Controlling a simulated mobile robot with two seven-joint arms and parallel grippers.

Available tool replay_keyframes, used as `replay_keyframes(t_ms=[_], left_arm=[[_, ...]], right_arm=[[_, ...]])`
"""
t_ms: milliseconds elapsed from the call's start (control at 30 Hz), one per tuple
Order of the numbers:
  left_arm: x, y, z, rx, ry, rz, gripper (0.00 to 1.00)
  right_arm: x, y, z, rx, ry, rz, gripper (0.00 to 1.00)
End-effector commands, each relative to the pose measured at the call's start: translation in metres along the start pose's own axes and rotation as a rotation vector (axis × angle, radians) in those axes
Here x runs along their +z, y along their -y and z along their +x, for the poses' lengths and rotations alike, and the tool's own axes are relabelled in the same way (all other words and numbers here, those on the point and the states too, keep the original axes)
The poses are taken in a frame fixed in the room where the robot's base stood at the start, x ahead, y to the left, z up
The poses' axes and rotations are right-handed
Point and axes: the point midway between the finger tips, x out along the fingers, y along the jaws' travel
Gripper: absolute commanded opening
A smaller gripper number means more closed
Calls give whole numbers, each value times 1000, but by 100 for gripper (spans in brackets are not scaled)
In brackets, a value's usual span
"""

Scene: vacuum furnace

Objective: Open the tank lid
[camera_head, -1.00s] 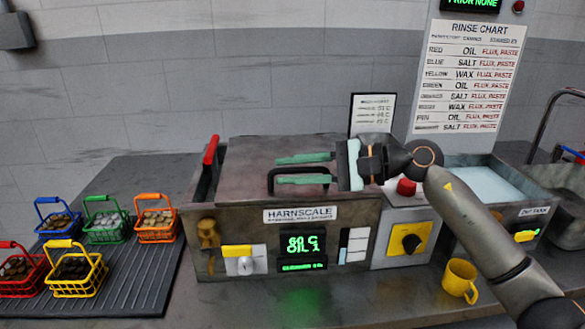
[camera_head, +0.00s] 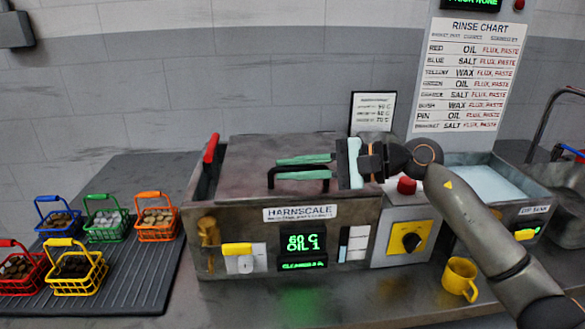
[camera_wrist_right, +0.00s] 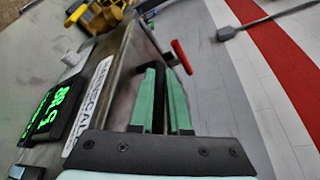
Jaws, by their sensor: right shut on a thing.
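The tank (camera_head: 330,215) is a grey metal box labelled HARNSCALE on the counter. Its brownish flat lid (camera_head: 245,153) lies over the top, with a dark gap along the left side. A black bar handle (camera_head: 270,180) stands at the lid's front. My right gripper (camera_head: 304,167) reaches in from the right, its green fingers shut on the handle, one on each side. In the right wrist view, the dark handle (camera_wrist_right: 160,88) shows between the green fingers (camera_wrist_right: 165,105). My left gripper is not in view.
A red grip (camera_head: 211,148) rises at the tank's left rear. Coloured wire baskets stand on a ribbed mat (camera_head: 135,270) at left. A yellow mug (camera_head: 459,277) stands at front right, near my right arm. A liquid-filled dip tank (camera_head: 485,185) is at right.

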Motion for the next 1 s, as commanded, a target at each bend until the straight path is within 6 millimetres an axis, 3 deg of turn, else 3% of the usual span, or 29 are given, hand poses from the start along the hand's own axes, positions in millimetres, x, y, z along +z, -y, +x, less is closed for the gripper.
replay_keyframes(t_ms=[800, 1000], left_arm=[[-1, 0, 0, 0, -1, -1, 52], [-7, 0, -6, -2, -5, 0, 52]], right_arm=[[0, 0, 0, 0, 0, 0, 0], [4, 10, -2, 10, -1, 24, 0]])
